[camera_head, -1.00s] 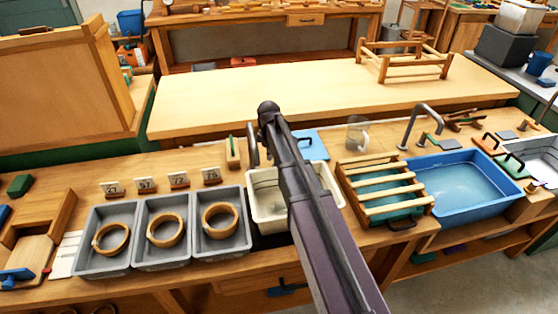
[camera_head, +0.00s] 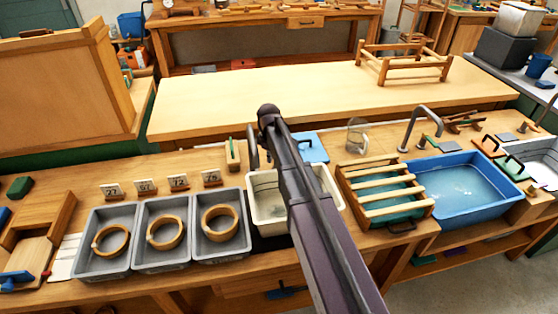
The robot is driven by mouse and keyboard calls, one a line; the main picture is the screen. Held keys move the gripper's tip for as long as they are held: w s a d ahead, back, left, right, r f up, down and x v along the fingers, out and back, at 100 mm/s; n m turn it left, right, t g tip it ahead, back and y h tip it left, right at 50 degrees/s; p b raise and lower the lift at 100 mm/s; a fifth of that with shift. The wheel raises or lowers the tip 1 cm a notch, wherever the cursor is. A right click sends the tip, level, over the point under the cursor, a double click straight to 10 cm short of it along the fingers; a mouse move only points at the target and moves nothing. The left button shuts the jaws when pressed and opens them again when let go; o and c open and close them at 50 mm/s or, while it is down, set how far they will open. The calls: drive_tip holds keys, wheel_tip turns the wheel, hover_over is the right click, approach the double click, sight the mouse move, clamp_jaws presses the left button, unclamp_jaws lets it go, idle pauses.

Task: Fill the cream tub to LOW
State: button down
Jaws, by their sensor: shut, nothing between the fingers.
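The cream tub (camera_head: 267,226) stands on the bench, right of the grey trays. My dark arm crosses in front of it and hides its middle. The left part of its inside shows, but I cannot make out a LOW mark or the liquid level. A grey curved spout (camera_head: 252,146) stands behind the tub's left side. A clear jug-like vessel (camera_head: 357,136) is behind the slatted rack. My gripper cannot be made out; the arm's far end is above and behind the tub.
Three grey trays (camera_head: 107,265) hold wooden rings, with number cards behind. A slatted rack (camera_head: 382,193) and a blue basin (camera_head: 462,214) with water and a tap (camera_head: 420,122) stand at right. A blue board (camera_head: 314,147) lies behind the tub. The far table (camera_head: 300,88) is mostly clear.

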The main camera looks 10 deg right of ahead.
drive_tip(key=shift+f, duration=0.15)
idle(0.3)
drive_tip(key=shift+f+b, duration=1.6)
drive_tip(key=shift+b, duration=0.1)
drive_tip(key=shift+s+d, duration=0.1)
drive_tip(key=shift+d, duration=2.35)
drive_tip(key=shift+r+p, duration=2.05)
drive_tip(key=shift+r, duration=0.05)
drive_tip(key=shift+w+d, duration=2.5)
